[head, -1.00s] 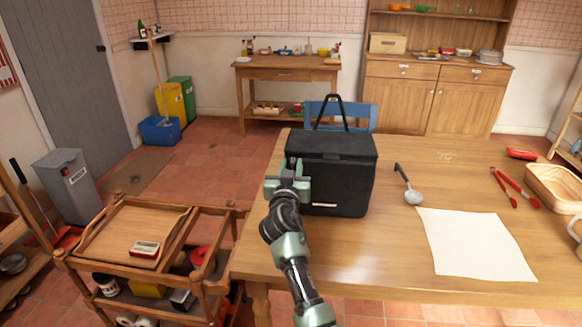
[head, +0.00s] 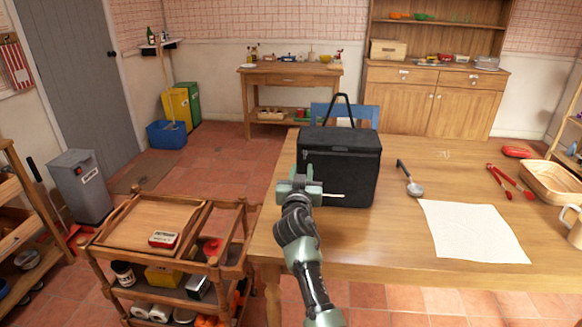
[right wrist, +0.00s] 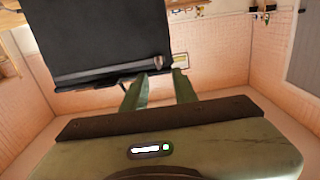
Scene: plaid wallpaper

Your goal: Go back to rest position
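My right gripper (head: 306,188) is in front of the black cooler bag (head: 348,170), at its lower left side in the head view. The right wrist view shows its two fingers (right wrist: 160,92) apart with nothing held between them. The bag stands upright on the wooden table with its handle raised, and its dark side fills the upper left of the right wrist view (right wrist: 100,40). I cannot tell whether the fingers touch it. A thin pale strip shows by the bag's lower front. My left gripper is not in view.
The wooden table (head: 390,270) holds a ladle (head: 411,182), a white sheet (head: 473,230), red tongs (head: 508,182), a basket (head: 556,180) and a mug (head: 575,226). A wooden cart (head: 225,205) stands close to the table's left. Open tiled floor (head: 215,165) lies behind the cart.

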